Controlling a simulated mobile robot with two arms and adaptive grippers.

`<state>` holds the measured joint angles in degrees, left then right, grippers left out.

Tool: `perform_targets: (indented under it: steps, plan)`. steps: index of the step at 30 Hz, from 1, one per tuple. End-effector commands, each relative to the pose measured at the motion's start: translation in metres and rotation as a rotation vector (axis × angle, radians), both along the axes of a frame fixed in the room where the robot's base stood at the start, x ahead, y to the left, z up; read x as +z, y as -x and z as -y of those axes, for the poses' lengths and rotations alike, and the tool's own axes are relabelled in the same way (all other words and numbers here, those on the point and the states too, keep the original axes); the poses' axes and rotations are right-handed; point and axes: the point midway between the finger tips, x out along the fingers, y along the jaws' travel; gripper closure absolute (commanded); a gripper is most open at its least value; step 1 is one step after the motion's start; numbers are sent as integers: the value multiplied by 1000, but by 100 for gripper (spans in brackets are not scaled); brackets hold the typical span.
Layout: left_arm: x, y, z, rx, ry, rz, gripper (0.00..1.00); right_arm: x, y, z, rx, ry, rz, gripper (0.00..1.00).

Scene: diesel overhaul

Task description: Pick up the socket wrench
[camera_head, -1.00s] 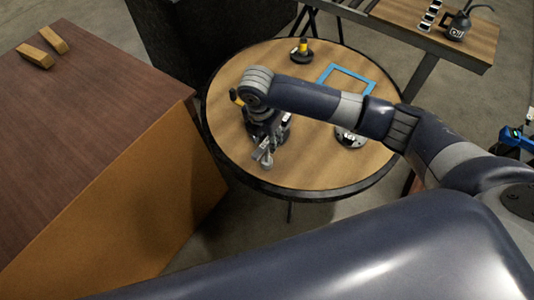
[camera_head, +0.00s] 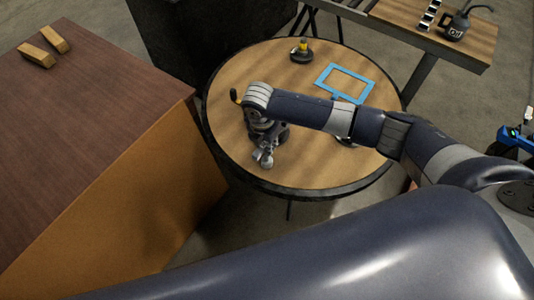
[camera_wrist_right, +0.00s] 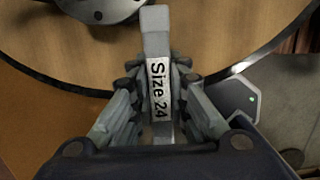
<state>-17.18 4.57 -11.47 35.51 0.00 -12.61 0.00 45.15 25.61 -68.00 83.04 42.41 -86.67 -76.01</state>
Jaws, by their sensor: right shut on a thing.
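The socket wrench (camera_wrist_right: 155,30) is a grey metal bar with a white "Size 24" label in the right wrist view. My right gripper (camera_wrist_right: 158,88) is shut on it, with one finger on each side of the labelled part. In the head view my right gripper (camera_head: 264,155) is over the near left part of the round table, partly hidden by its own wrist. The wrench is hard to make out there. I cannot tell whether it is clear of the table top. My left gripper is not in view.
The round wooden table (camera_head: 330,175) also holds a blue frame (camera_head: 325,77) and a dark round part with a yellow top (camera_head: 302,50). A brown cabinet (camera_head: 90,120) stands close on the left. A bench (camera_head: 480,42) with an oil can (camera_head: 456,27) is behind right.

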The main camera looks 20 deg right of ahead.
Motion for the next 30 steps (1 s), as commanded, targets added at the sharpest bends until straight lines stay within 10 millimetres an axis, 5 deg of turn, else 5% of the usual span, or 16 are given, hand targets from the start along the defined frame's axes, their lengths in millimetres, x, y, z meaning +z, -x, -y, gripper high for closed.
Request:
perform_targets:
  steps: [11,18,30]
  plan:
    - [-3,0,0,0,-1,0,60,7,-1,-1,1,-2,4,100]
    - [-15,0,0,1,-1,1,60,37,-2,0,0,-2,7,100]
    - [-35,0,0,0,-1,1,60,43,81,-64,7,-5,1,100]
